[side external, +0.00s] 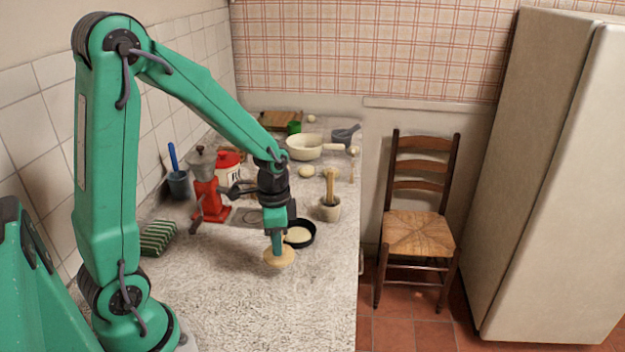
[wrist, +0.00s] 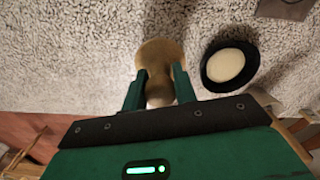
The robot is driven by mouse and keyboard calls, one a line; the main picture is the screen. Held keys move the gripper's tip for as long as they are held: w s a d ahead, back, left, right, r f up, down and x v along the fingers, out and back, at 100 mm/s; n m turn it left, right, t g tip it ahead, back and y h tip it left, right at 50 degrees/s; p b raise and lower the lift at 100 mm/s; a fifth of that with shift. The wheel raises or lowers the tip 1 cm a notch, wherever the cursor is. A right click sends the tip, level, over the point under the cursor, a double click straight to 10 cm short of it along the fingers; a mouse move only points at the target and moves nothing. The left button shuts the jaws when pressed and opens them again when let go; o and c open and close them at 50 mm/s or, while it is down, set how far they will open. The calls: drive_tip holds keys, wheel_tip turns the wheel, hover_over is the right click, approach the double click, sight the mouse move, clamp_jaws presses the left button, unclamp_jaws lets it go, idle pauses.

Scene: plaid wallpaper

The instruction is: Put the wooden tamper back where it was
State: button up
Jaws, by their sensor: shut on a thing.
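The wooden tamper shows in the side view as a pale round wooden base (side external: 279,258) below my gripper (side external: 277,240). In the wrist view the tamper (wrist: 160,52) stands between the two green fingers of my gripper (wrist: 159,74), which are shut on its narrower part. Its wide end points away from the gripper. I cannot tell whether it touches the counter or hangs just above it. A black round dish (side external: 312,235) with a pale disc in it lies close beside the tamper, to its right in the wrist view (wrist: 207,82).
The front counter (side external: 250,310) is clear.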

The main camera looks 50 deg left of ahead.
drive_tip(key=shift+f, duration=2.05)
drive_tip(key=shift+f, duration=0.15)
drive_tip(key=o, duration=0.9)
drive_tip(key=shift+r, duration=6.2)
